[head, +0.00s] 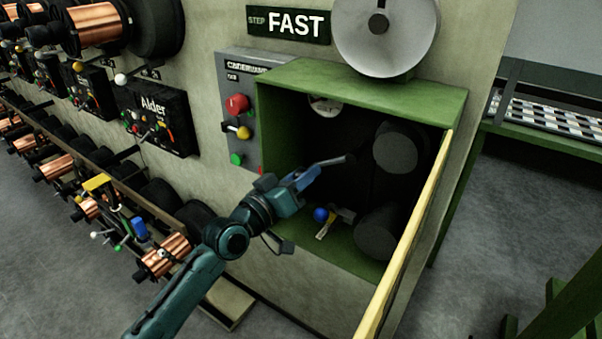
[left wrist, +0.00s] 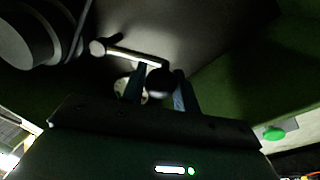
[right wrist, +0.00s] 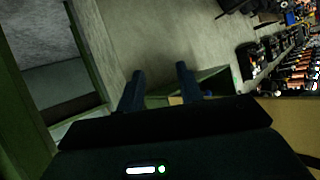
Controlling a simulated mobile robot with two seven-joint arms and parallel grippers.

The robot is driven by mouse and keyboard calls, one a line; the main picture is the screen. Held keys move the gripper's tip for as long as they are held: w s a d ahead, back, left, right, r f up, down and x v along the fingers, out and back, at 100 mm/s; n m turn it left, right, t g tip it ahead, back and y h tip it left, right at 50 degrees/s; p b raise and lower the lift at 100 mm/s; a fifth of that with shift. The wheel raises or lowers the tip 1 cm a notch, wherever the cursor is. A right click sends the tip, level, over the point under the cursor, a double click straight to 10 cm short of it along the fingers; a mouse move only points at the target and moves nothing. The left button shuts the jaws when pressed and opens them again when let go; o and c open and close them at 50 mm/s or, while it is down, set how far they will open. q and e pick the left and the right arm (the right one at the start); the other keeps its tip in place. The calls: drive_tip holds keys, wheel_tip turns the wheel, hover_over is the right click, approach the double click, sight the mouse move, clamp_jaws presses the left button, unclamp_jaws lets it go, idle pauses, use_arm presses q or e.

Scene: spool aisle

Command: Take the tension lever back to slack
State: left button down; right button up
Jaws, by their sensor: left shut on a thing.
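In the head view my left gripper (head: 311,175) reaches into the open green cabinet (head: 360,90). It is at the near end of a grey lever (head: 334,161), whose bar runs right toward the dark back wall. In the left wrist view the lever's pale bar (left wrist: 130,54) shows, with a dark knob (left wrist: 158,82) between the two fingers. My left gripper is shut on this knob. My right gripper (right wrist: 161,85) shows only in the right wrist view, with its fingers apart and nothing between them. The knob is hidden by the gripper in the head view.
Below my gripper are a blue ball (head: 320,214) and a pale handle (head: 327,229). Two dark rollers (head: 397,148) fill the cabinet's right side. A yellow-edged panel (head: 412,232) stands at its right edge. A control box (head: 238,130) adjoins its left side.

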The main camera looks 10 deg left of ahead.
use_arm(q)
drive_tip(key=c, duration=1.1)
unclamp_jaws()
drive_tip(key=b+v, duration=0.1)
drive_tip(key=v, duration=1.2)
